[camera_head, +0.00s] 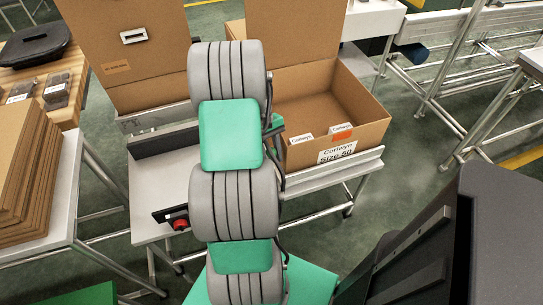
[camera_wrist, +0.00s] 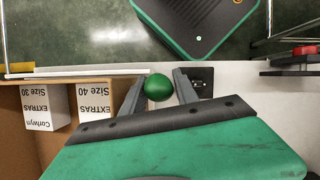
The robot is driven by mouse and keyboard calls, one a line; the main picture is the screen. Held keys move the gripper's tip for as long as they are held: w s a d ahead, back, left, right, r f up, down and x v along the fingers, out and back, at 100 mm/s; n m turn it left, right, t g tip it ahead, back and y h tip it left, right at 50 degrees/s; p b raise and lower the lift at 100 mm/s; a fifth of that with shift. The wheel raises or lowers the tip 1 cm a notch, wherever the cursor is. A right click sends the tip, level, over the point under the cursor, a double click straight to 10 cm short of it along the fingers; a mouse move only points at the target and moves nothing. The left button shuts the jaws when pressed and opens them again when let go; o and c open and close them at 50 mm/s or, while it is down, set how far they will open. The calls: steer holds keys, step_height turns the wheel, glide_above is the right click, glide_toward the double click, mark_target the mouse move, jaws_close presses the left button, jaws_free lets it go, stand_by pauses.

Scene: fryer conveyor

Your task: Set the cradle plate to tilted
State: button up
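I take the cradle plate (camera_head: 360,161) to be the pale metal piece with a raised front lip under the open cardboard box (camera_head: 365,117). I cannot tell its tilt for sure. A green ball knob (camera_wrist: 157,87) shows in the wrist view, beside the box and near the plate's pale edge (camera_wrist: 95,71). My gripper (camera_wrist: 159,90) has its two dark fingers apart, one on each side of the knob, with small gaps visible. I cannot tell whether the knob is at fingertip depth. In the head view my arm hides the gripper and the knob.
The box holds small white cartons (camera_wrist: 95,100). A black box with a red button (camera_head: 179,222) is on the white table's front left. A dark panel (camera_head: 430,250) stands at the right front. Flat cardboard (camera_head: 22,170) is stacked at the left. Open floor lies right of the table.

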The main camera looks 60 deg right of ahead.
jaws_close()
stand_by(1.3)
